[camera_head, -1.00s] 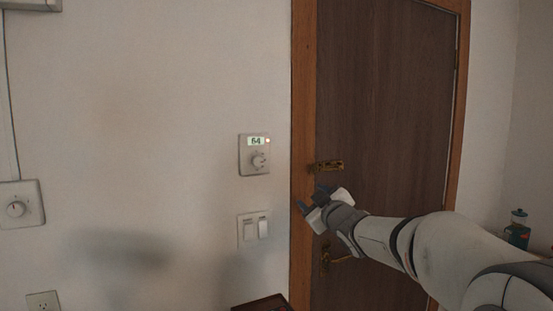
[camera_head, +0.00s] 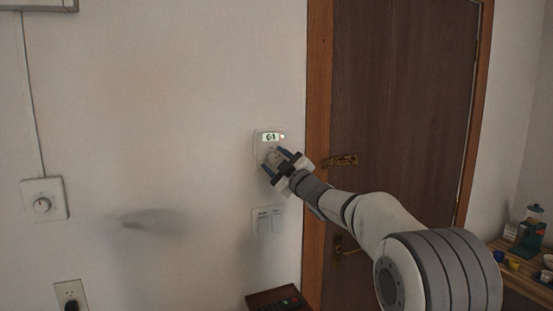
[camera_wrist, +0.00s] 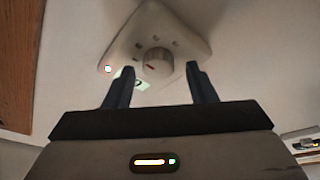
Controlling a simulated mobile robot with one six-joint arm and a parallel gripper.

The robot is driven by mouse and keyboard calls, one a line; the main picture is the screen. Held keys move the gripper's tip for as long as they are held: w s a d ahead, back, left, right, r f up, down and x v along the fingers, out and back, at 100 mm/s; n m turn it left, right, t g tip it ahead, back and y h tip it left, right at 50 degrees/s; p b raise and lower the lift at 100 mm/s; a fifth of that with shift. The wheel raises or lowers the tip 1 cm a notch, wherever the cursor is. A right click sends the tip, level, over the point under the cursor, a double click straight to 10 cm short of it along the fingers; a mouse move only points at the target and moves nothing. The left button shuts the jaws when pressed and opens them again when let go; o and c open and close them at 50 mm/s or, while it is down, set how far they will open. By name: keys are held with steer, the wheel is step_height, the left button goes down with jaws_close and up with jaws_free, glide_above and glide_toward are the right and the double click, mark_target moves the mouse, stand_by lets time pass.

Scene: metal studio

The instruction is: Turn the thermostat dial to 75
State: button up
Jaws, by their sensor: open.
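The thermostat (camera_head: 270,136) is a pale square plate on the wall left of the door frame, with a lit display that reads 64. In the wrist view the thermostat plate (camera_wrist: 125,47) is seen at a tilt, and its round dial (camera_wrist: 158,61) shows between and just beyond my fingertips. My gripper (camera_head: 274,160) is in front of the lower part of the thermostat and partly covers the dial in the head view. My gripper (camera_wrist: 160,72) is open, one finger to each side of the dial; I cannot tell whether they touch it.
A double light switch (camera_head: 268,220) is just below the thermostat. A brown door (camera_head: 400,100) with a brass latch (camera_head: 340,161) is to the right. Another dial plate (camera_head: 43,200) and an outlet (camera_head: 70,295) are at left. A small dark red surface (camera_head: 262,298) is below.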

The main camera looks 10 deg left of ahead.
steer(key=shift+c, duration=0.3)
steer(key=c, duration=0.9)
